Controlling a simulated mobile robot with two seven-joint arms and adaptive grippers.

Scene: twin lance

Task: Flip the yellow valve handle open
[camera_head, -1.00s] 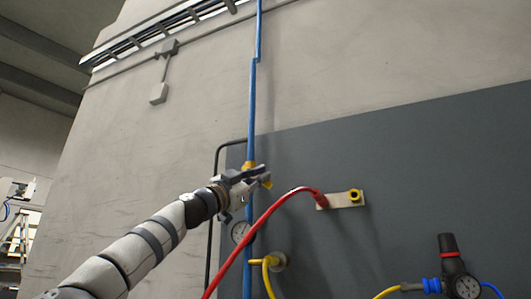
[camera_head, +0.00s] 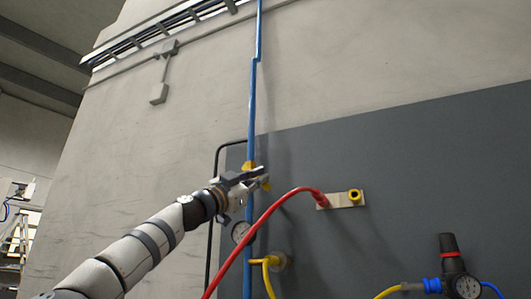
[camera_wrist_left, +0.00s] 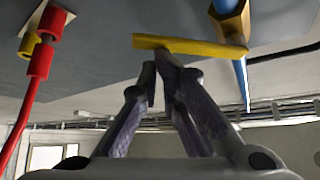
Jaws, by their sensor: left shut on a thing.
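The yellow valve handle (camera_wrist_left: 190,46) is a flat bar running sideways in the left wrist view, joined at its right end to a brass valve body (camera_wrist_left: 232,24) on the blue pipe. In the head view, the valve body (camera_head: 249,166) shows on the upright blue pipe (camera_head: 252,110), and the handle is mostly hidden by the gripper. My left gripper (camera_head: 264,178) is at the valve. In the left wrist view my left gripper (camera_wrist_left: 158,66) is shut on the handle near its middle or free end; the exact contact is partly hidden. My right gripper is not in view.
A red hose (camera_head: 266,222) arcs just right of the gripper to a plate (camera_head: 346,200) on the dark panel. A gauge (camera_head: 240,233) sits below the valve. A yellow hose (camera_head: 267,270) is lower down. A regulator (camera_head: 455,270) stands at lower right.

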